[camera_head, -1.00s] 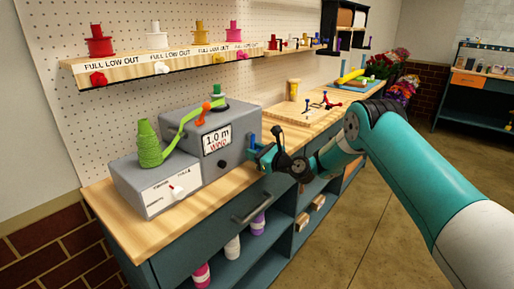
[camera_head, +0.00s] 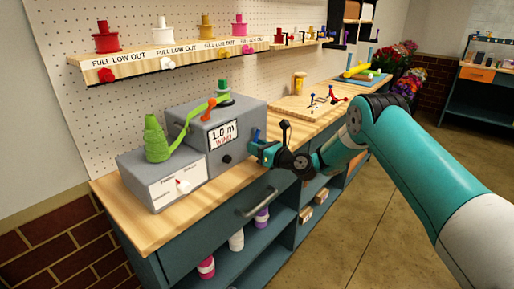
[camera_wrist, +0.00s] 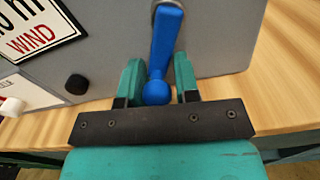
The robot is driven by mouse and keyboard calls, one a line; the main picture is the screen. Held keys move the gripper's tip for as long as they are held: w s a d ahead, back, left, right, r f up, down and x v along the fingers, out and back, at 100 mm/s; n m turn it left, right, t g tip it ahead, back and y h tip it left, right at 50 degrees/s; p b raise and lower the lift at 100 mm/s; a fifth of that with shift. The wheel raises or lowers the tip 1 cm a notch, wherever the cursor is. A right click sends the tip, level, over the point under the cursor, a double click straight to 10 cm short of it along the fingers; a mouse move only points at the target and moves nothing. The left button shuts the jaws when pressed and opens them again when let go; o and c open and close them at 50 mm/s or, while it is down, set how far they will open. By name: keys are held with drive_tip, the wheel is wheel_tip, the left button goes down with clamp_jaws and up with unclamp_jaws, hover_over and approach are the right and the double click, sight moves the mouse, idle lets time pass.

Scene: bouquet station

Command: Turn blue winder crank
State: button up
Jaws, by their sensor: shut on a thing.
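The blue winder crank (camera_wrist: 165,45) sticks out from the side of the grey winder box (camera_head: 215,150). In the wrist view it hangs almost straight down, with its round knob at the lower end. My gripper (camera_wrist: 158,90) has one teal finger on each side of the knob and is shut on it. In the head view my gripper (camera_head: 257,150) is at the right face of the box, and little of the blue crank shows above it. The box's display (camera_head: 222,135) reads 1.0 m WIND.
A lower grey unit (camera_head: 165,180) with a green cone (camera_head: 155,140) stands left of the winder box. The wooden bench (camera_head: 140,228) continues right to a small board (camera_head: 305,107). A shelf (camera_head: 170,62) of spools hangs above. Floor is free in front.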

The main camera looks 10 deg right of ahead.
drive_tip(key=shift+a+r, duration=0.2)
drive_tip(key=shift+r, duration=0.1)
drive_tip(key=o, duration=0.8)
drive_tip(key=shift+f, duration=0.1)
drive_tip(key=shift+d, duration=0.1)
drive_tip(key=shift+s+d+f, duration=0.1)
drive_tip(key=shift+s+d, duration=0.2)
drive_tip(key=shift+d, duration=0.05)
drive_tip(key=shift+b+v, duration=5.6)
drive_tip(key=shift+v, duration=2.65)
drive_tip(key=shift+a, duration=0.15)
